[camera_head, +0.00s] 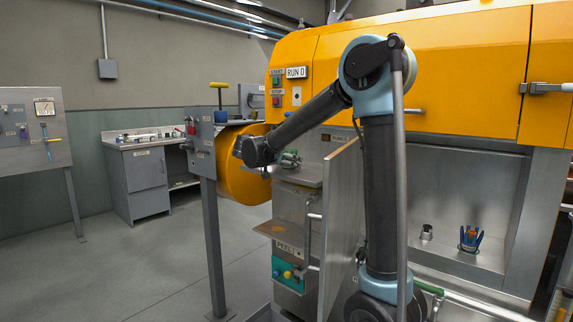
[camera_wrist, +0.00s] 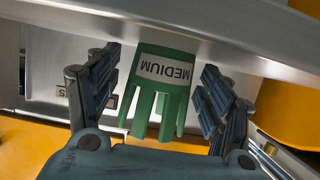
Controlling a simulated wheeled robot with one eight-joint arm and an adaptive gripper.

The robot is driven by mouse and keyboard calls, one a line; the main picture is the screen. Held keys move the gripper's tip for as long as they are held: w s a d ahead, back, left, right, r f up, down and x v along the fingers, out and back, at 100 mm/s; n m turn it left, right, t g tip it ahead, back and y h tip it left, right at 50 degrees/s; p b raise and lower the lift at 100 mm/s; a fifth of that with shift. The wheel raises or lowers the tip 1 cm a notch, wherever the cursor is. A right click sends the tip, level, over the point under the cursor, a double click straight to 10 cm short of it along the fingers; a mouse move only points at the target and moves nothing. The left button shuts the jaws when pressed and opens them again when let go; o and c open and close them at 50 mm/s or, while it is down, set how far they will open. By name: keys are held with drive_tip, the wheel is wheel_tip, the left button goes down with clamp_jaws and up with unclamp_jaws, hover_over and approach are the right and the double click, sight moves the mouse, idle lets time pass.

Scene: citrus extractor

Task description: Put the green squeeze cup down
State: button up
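In the head view, my gripper (camera_head: 268,168) is by the metal shelf (camera_head: 305,176) of the orange machine. Green prongs (camera_head: 289,158) show small beside it there.
The orange machine (camera_head: 440,70) rises behind the shelf. An open metal panel (camera_head: 341,220) stands right of the shelf. A blue pronged cup (camera_head: 464,239) and a small metal piece (camera_head: 426,232) sit in the bay at right. A control post (camera_head: 208,200) stands left; open floor lies beyond.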

drive_tip(key=v, duration=1.2)
idle(0.4)
